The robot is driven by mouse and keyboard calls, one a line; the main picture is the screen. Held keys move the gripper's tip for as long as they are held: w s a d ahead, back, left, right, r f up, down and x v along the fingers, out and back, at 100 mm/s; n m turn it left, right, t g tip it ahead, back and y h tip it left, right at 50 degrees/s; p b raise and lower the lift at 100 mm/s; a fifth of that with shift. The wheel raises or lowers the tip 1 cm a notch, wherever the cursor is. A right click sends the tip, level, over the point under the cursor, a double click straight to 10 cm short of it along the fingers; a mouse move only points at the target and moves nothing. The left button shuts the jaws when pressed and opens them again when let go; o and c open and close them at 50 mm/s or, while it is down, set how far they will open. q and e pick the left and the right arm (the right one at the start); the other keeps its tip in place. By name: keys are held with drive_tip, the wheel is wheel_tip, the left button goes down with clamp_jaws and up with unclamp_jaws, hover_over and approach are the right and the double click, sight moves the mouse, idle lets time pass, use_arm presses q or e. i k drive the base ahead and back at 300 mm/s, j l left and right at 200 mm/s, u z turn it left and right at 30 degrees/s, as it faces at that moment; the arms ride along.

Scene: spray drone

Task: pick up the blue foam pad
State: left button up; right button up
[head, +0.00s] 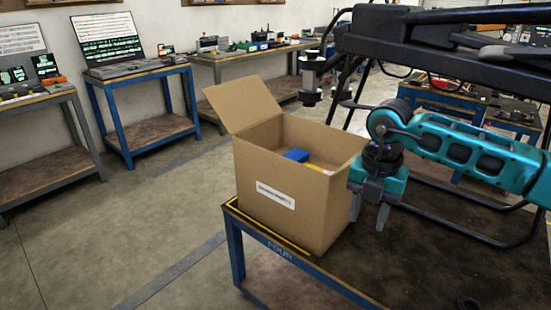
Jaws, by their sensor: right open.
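A blue foam pad (296,155) shows inside an open cardboard box (262,221). Only its upper part is visible above the near wall, and a yellow thing (316,167) lies beside it in the box. My right gripper (368,218) is at the right side of the box, outside it, pointing down with its fingers apart and empty. It is to the right of the pad and apart from it. I cannot tell whether the gripper touches the box wall. My left gripper is not in view.
The box stands on a blue-framed table (420,270) with a dark top. A large dark drone frame (420,40) reaches over the table behind my right arm. One box flap (243,102) stands up at the left. Benches with laptops line the wall.

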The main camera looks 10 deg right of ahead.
sight(298, 156)
drive_tip(key=i+j, duration=0.65)
drive_tip(key=i, duration=0.3)
drive_tip(key=i+z, duration=0.15)
drive_tip(key=i, duration=0.25)
drive_tip(key=i+j+z, duration=0.2)
drive_tip(key=i, duration=0.25)
